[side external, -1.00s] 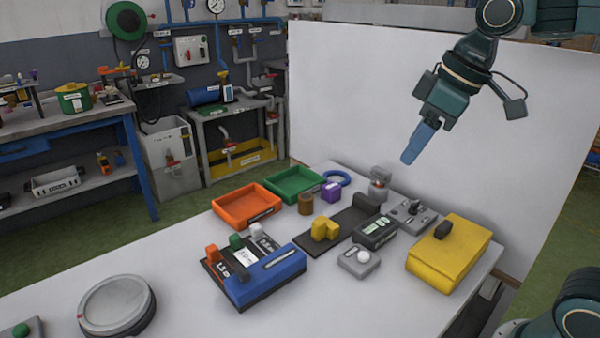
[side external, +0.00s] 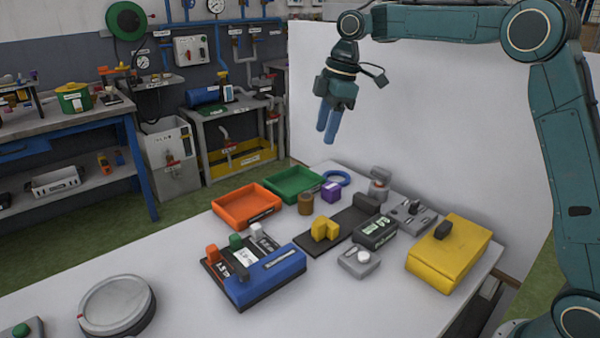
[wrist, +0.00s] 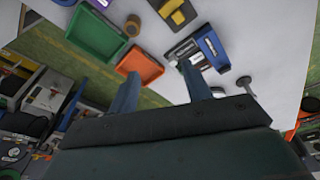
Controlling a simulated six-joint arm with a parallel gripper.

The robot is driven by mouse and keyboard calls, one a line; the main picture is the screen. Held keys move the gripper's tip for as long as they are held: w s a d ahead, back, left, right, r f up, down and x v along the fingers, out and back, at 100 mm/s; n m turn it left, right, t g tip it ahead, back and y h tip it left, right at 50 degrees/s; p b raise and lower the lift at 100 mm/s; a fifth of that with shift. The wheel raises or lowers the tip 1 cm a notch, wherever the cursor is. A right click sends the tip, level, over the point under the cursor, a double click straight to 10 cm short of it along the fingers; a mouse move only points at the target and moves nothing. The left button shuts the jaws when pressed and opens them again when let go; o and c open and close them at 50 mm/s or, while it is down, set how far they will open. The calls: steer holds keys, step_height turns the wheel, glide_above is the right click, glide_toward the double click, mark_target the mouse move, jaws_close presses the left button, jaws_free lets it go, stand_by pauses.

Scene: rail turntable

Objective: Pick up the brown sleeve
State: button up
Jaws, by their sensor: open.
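The brown sleeve (side external: 306,204) stands upright on the white table, just right of the orange tray and in front of the green tray's right end. My gripper (side external: 327,125) is open and empty, pointing down, in the air well above the sleeve. In the wrist view its two blue fingers (wrist: 161,85) are apart with nothing between them.
Close to the sleeve are the orange tray (side external: 245,222), the green tray (side external: 278,194), a purple block (side external: 331,192) and a blue ring (side external: 337,178). A dark rail with a yellow block (side external: 325,230) lies to its right.

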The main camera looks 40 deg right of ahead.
mark_target(306, 196)
steer(key=w+d+f+n+g, duration=0.1)
steer(key=w+d+f+n, duration=0.2)
steer(key=w+f, duration=0.5)
step_height(306, 196, down, 3)
steer(key=shift+d+r+n, duration=0.15)
steer(key=shift+d+n, duration=0.2)
steer(key=shift+n, duration=0.45)
steer(key=shift+w, duration=0.1)
steer(key=shift+a+f, duration=0.2)
steer(key=shift+f, duration=1.25)
steer(key=shift+a+f, duration=0.25)
steer(key=shift+f, duration=1.15)
steer(key=shift+a+f, duration=0.2)
steer(key=shift+f, duration=1.25)
steer(key=shift+a+f, duration=0.2)
steer(key=shift+f, duration=1.1)
steer(key=shift+a+f, duration=0.2)
steer(key=shift+f, duration=1.05)
